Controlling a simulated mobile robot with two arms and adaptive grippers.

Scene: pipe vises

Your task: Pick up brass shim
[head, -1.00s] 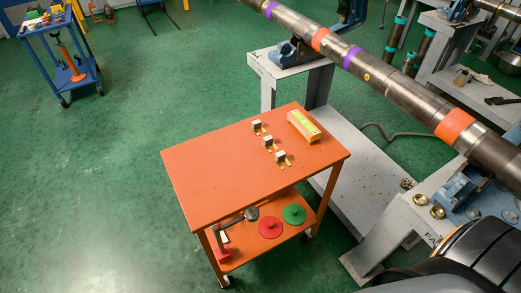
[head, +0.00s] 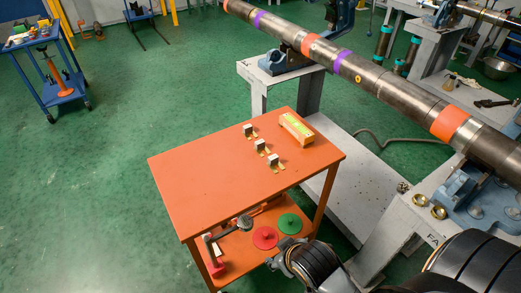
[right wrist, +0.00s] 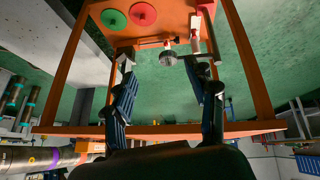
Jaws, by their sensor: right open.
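Three grey blocks with flat brass-coloured strips at their feet stand in a diagonal row on the orange cart's top (head: 200,180). I take the strips to be brass shims: the far one (head: 253,137), the middle one (head: 267,152) and the near one (head: 282,169). My right gripper (head: 284,258) is low at the cart's near right side, below the tabletop and apart from the shims. In the right wrist view its fingers (right wrist: 163,62) are spread and empty, facing the lower shelf; no shim shows there. My left gripper is not in view.
A yellow-green topped orange block (head: 296,128) lies by the shims. The lower shelf holds a red disc (head: 265,237), a green disc (head: 289,223) and a round-headed tool (head: 245,222). A long pipe (head: 380,77) on grey stands runs along the right.

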